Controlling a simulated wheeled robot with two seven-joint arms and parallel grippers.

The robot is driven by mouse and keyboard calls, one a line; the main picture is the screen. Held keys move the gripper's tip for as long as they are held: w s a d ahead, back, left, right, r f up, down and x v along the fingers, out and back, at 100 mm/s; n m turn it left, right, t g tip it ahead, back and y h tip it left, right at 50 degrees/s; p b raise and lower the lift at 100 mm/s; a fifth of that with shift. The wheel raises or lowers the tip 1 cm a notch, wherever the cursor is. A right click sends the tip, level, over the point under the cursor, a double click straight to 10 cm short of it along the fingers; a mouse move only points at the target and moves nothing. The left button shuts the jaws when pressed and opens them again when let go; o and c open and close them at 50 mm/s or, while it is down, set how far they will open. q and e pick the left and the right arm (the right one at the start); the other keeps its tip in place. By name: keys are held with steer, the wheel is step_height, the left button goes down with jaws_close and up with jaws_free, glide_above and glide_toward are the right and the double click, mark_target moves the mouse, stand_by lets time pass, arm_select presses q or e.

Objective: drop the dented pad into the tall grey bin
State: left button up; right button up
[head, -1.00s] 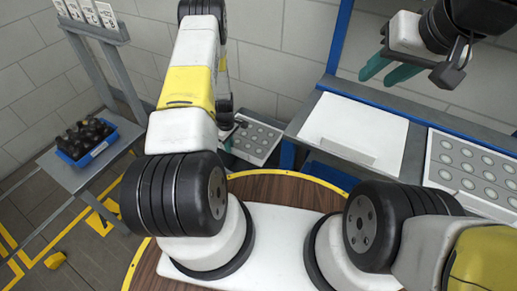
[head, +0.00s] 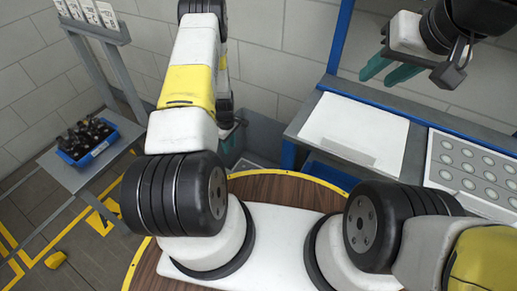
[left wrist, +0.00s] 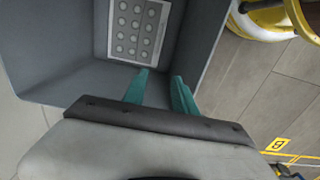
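The dented pad (left wrist: 138,28), a pale sheet with rows of grey round dents, lies inside the tall grey bin (left wrist: 50,45), apart from my left gripper. In the head view only a sliver of the pad (head: 243,164) shows beside my arm, with the bin (head: 265,135) around it. My left gripper (left wrist: 160,75) is over the bin, its two teal fingers apart with nothing between them. In the head view my left arm mostly hides it. My right gripper (head: 376,78) is open and empty, above the bench at the upper right.
A blue-edged bench holds a white panel (head: 355,128) and a tray of round dents (head: 472,168) at right. A blue crate of dark bottles (head: 86,140) stands on a grey stand at left. A yellow object (head: 55,260) lies on the floor.

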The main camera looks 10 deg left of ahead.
arm_select(q)
step_height(320, 180, up, 6)
steer(key=shift+r, duration=0.25)
